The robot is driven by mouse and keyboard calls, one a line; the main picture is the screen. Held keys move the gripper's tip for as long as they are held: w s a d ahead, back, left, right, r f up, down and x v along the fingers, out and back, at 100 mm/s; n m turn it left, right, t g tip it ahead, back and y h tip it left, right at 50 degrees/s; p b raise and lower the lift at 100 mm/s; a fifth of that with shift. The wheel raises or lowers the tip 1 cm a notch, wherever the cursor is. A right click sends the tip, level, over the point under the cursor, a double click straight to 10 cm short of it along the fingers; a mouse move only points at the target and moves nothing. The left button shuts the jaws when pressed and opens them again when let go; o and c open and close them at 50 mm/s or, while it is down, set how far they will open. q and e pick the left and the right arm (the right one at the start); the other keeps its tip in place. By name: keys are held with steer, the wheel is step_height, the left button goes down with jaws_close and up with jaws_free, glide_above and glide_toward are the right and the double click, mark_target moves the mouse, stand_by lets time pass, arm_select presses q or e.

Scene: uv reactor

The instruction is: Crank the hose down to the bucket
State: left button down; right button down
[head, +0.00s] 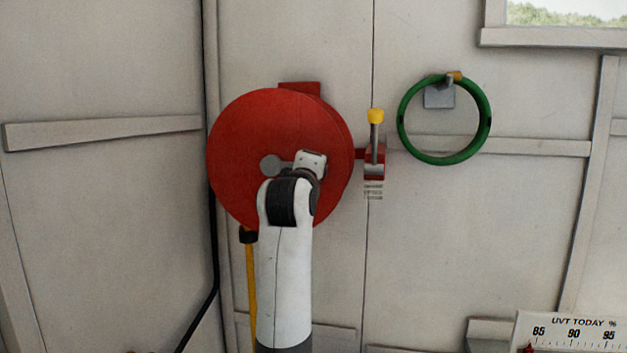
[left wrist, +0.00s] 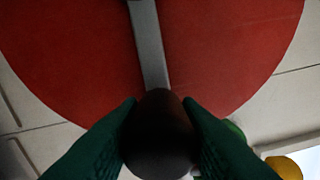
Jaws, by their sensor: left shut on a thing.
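The red hose reel (head: 240,140) is fixed to the wall. A grey crank (head: 271,166) sits on its face, its arm pointing right behind my wrist. My left gripper (left wrist: 160,108) is shut on the dark crank knob (left wrist: 158,135), with green fingers on both sides of it. The grey crank arm (left wrist: 149,45) runs up from the knob in the left wrist view. In the head view my arm hides the knob and fingers. A yellow hose (head: 250,290) hangs below the reel from a black fitting (head: 248,235). No bucket is visible. My right gripper is not in view.
A red bracket (head: 374,165) with a yellow-topped lever (head: 376,116) stands upright just right of the reel. A green hose coil (head: 403,130) hangs on the wall farther right. A UVT gauge board (head: 570,322) is at lower right.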

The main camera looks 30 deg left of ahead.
arm_select(q)
steer(key=shift+r+n, duration=0.6)
steer(key=shift+r, duration=0.15)
steer(key=shift+a, duration=0.1)
steer(key=c, duration=1.1)
jaws_free()
steer(key=shift+o, duration=0.2)
steer(key=shift+f, duration=0.1)
steer(key=shift+s+f, duration=0.1)
steer(key=shift+s, duration=0.45)
steer(key=b+v, duration=0.4)
steer(key=v, duration=0.7)
